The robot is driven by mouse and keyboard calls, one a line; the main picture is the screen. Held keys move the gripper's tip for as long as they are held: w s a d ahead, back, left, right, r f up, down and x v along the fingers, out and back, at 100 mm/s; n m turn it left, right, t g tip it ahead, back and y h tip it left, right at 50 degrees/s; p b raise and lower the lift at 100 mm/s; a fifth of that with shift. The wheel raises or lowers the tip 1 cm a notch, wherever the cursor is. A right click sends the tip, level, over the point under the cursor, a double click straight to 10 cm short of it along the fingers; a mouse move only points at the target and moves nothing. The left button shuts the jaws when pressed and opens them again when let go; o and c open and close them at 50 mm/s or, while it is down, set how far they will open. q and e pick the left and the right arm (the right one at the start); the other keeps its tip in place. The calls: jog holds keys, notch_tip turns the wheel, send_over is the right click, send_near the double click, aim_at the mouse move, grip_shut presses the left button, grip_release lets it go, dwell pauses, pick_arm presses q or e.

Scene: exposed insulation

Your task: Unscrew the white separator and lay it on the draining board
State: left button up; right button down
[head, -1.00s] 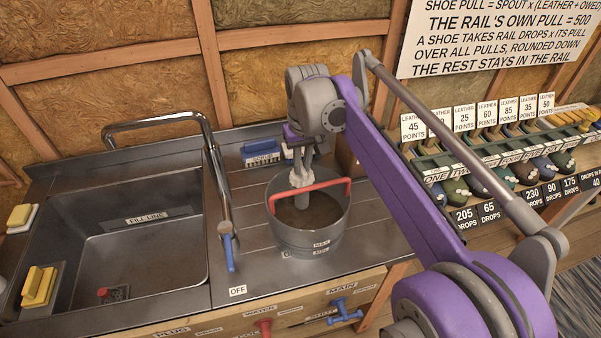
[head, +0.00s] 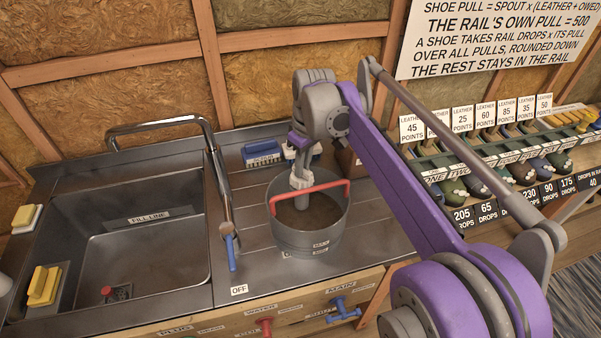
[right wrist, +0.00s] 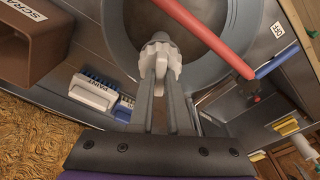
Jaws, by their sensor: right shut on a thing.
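The white separator (head: 299,182) sits at the top of a grey shaft (head: 302,200) that stands in a metal bucket (head: 305,242). In the right wrist view the separator (right wrist: 160,50) is a ribbed white collar. My right gripper (head: 300,168) comes down from above and is shut on it; the fingers (right wrist: 164,82) cover part of it. Whether its thread is still engaged I cannot tell. The bucket has a red handle (head: 325,188) and stands on the grooved metal draining board (head: 258,205). My left gripper is not in view.
A sink (head: 140,255) with a tap (head: 215,165) and its blue lever (head: 231,252) lies left of the bucket. A blue-and-white paint-labelled item (head: 262,155) and a brown scrap box (head: 350,165) stand behind. Bare board shows between tap and bucket.

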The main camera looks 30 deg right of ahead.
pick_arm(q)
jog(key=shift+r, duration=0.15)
pick_arm(e)
jog(key=shift+n, duration=0.3)
jog(key=n+p, duration=0.1)
jog(key=n, duration=0.4)
jog(key=shift+y, duration=0.3)
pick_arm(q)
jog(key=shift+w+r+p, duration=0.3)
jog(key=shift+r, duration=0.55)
pick_arm(e)
jog(key=shift+n, duration=0.3)
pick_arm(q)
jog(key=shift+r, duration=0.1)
pick_arm(e)
jog(key=shift+g, duration=0.3)
jog(key=n+p, duration=0.1)
jog(key=n, duration=0.2)
jog(key=shift+w+d, duration=0.1)
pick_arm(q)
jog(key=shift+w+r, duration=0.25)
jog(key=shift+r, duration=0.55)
pick_arm(e)
jog(key=shift+n+g, duration=0.3)
jog(key=shift+n, duration=1.2)
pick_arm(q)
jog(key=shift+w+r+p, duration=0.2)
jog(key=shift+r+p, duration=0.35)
pick_arm(e)
jog(key=shift+r, duration=0.7)
